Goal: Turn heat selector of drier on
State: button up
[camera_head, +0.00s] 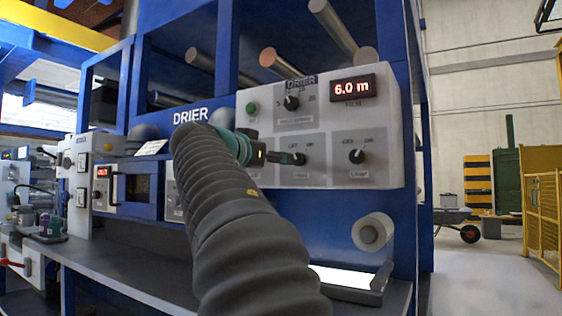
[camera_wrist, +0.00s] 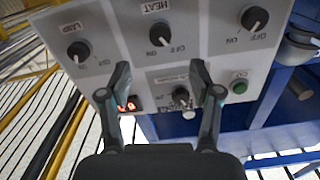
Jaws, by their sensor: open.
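The drier's grey control panel (camera_head: 325,130) fills the middle of the head view. The heat selector (camera_wrist: 162,34) is a black rotary knob under a HEAT label in the wrist view, with OFF and ON marks beside it. Its setting is too small to read surely. In the head view the heat selector (camera_head: 297,159) sits in the lower row, close to a dark finger. My gripper (camera_wrist: 160,68) is open and empty, facing the panel. The heat selector shows beyond the gap between the fingertips, with no clear contact. In the head view my gripper (camera_head: 270,146) covers the panel's lower left.
The lamp knob (camera_wrist: 78,51) and another knob (camera_wrist: 254,18) flank the heat selector. A speed knob (camera_wrist: 181,96), a green button (camera_wrist: 239,87) and a red display (camera_head: 353,89) share the panel. A film roll (camera_head: 372,231) sits below it. Rollers (camera_head: 340,30) protrude above.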

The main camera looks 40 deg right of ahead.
aim_at(296, 161)
jog(key=p+x, duration=0.2)
jog(key=x, duration=0.9)
jog(key=shift+w+d+p, duration=0.15)
jog(key=shift+d+p, duration=0.2)
jog(key=shift+f, duration=0.1)
jog(key=c, duration=1.1)
